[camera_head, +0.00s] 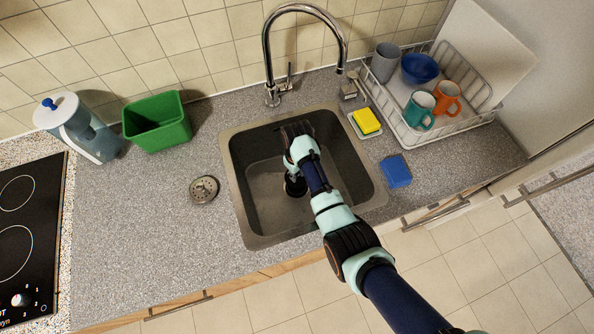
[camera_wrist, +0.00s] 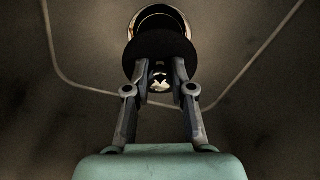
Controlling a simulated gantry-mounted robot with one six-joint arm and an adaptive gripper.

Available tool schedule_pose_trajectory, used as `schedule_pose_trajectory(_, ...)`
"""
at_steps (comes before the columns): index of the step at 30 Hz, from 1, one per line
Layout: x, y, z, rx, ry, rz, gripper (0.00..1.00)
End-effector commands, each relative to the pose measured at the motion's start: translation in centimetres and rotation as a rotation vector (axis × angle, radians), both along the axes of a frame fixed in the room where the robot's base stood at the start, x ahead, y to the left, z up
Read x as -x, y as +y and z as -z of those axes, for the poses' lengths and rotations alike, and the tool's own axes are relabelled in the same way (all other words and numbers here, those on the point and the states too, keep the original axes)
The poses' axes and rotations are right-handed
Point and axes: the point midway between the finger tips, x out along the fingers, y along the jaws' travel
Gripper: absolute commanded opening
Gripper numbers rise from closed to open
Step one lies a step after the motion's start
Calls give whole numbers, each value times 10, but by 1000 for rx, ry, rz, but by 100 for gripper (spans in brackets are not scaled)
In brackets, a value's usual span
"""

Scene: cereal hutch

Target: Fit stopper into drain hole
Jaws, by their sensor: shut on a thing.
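My gripper (camera_head: 293,175) is down inside the sink (camera_head: 262,180). In the wrist view its fingers (camera_wrist: 160,80) are shut on the small shiny knob of a black round stopper (camera_wrist: 158,50). The stopper also shows as a dark shape below the gripper in the head view (camera_head: 296,188). The drain hole (camera_wrist: 160,10) shows as a bright metal ring beyond the stopper in the wrist view. The stopper covers the ring's near part, while its far arc stays visible. I cannot tell whether the stopper touches the rim.
A round metal strainer (camera_head: 204,189) lies on the counter left of the sink. The tap (camera_head: 268,60) arches behind it. A yellow sponge (camera_head: 366,120), a blue sponge (camera_head: 396,171) and a dish rack (camera_head: 440,137) stand right. A green bin (camera_head: 158,125) stands back left.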

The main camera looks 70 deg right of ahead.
Motion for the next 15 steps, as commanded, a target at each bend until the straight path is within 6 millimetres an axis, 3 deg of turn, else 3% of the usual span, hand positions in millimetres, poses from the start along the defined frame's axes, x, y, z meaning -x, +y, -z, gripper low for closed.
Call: schedule_pose_trajectory(15,0,0,33,0,0,0,0)
